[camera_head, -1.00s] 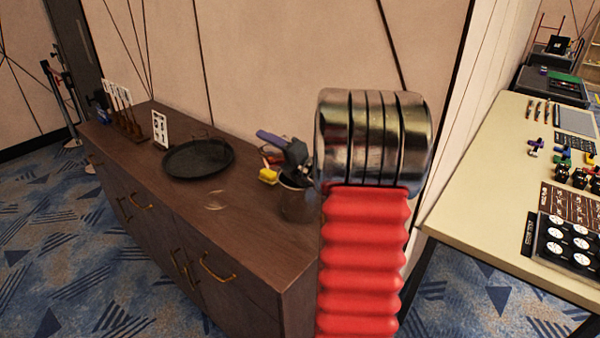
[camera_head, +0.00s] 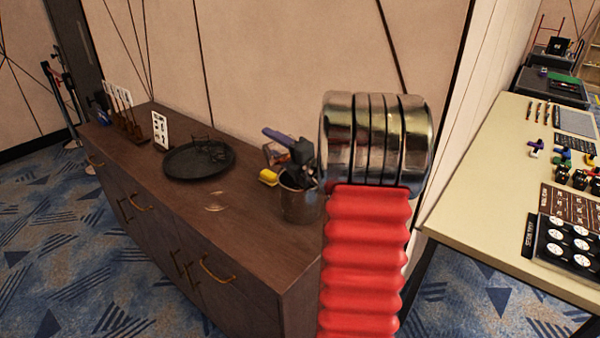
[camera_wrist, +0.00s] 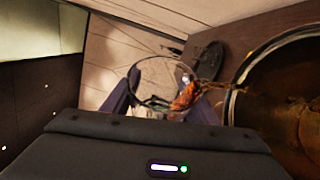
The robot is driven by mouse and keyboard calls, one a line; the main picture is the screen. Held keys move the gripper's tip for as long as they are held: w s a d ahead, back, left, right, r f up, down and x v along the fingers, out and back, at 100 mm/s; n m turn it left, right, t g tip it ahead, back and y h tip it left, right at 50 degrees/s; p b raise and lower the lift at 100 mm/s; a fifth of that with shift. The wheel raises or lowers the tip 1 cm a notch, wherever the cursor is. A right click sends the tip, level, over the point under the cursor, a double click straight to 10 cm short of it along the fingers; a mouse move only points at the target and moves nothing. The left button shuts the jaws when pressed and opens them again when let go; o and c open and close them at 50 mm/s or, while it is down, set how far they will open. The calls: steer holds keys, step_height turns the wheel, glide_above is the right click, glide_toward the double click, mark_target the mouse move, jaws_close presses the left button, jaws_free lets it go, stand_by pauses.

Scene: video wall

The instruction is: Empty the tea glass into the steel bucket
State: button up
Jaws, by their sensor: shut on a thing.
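My gripper (camera_head: 284,147), with purple fingers, is above the right end of the wooden cabinet. In the wrist view its fingers (camera_wrist: 160,98) are shut on the clear tea glass (camera_wrist: 137,78), which is tilted with its round rim showing. Reddish-brown tea (camera_wrist: 187,96) shows at the glass, toward the bucket side. The glass is small and partly hidden in the head view (camera_head: 276,153). The steel bucket (camera_head: 299,207) stands on the cabinet just below my gripper. Its rim (camera_wrist: 232,98) and brownish inside fill the right of the wrist view. How much tea remains in the glass cannot be told.
A round black tray (camera_head: 185,172) with thin dark items lies on the cabinet (camera_head: 240,232). A white card (camera_head: 160,130) and a rack of upright sticks (camera_head: 126,122) stand farther left. A yellow object (camera_head: 268,177) is beside the bucket. A cream table (camera_head: 478,185) with panels is at right.

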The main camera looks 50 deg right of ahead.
steer(key=shift+r+m, duration=0.2)
steer(key=shift+m, duration=0.3)
steer(key=shift+r+m+t, duration=0.2)
steer(key=shift+m+t, duration=0.1)
steer(key=shift+t, duration=0.1)
steer(key=shift+w, duration=0.15)
steer(key=shift+w+a+r+m+b, duration=0.15)
steer(key=shift+m+b, duration=0.15)
steer(key=shift+m, duration=0.2)
